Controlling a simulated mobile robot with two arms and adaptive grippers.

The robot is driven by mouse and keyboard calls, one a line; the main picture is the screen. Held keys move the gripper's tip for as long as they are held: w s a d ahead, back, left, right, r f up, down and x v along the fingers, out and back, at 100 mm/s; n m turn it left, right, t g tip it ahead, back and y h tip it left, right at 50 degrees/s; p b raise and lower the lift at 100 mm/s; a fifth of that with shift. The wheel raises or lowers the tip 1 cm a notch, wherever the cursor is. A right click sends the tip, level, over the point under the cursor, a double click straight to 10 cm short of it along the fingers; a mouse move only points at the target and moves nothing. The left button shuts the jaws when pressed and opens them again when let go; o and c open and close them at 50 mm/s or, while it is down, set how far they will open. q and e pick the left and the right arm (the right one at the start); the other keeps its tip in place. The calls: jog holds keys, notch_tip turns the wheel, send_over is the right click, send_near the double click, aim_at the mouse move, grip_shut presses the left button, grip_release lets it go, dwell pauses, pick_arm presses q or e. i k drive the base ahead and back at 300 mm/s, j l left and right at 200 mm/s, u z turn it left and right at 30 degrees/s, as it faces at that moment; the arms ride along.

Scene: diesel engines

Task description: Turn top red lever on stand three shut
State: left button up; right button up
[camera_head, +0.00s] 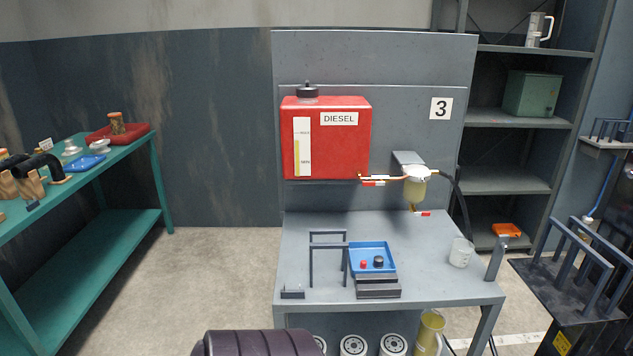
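Stand three is the grey stand (376,61) with the "3" sign (441,108) on its back panel. A red diesel tank (345,152) is mounted on the panel. The top red lever (373,183) is small and sits just under the tank's lower right corner. It lies about level, along the short pipe (392,179) that runs to the filter bowl (415,188). A second red lever (421,214) is below the bowl, also about level. Neither of my grippers shows in this view, and nothing touches the levers.
The stand's top holds a blue tray (372,247), a dark metal frame (312,262) and a clear beaker (461,252). A black hose (461,199) hangs right of the filter. A teal bench (150,156) is at left, grey shelves (520,120) at right. Floor between bench and stand is clear.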

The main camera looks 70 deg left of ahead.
aim_at(381, 183)
jog(key=u, duration=1.95)
jog(key=k+l, duration=0.1)
jog(key=l, duration=0.25)
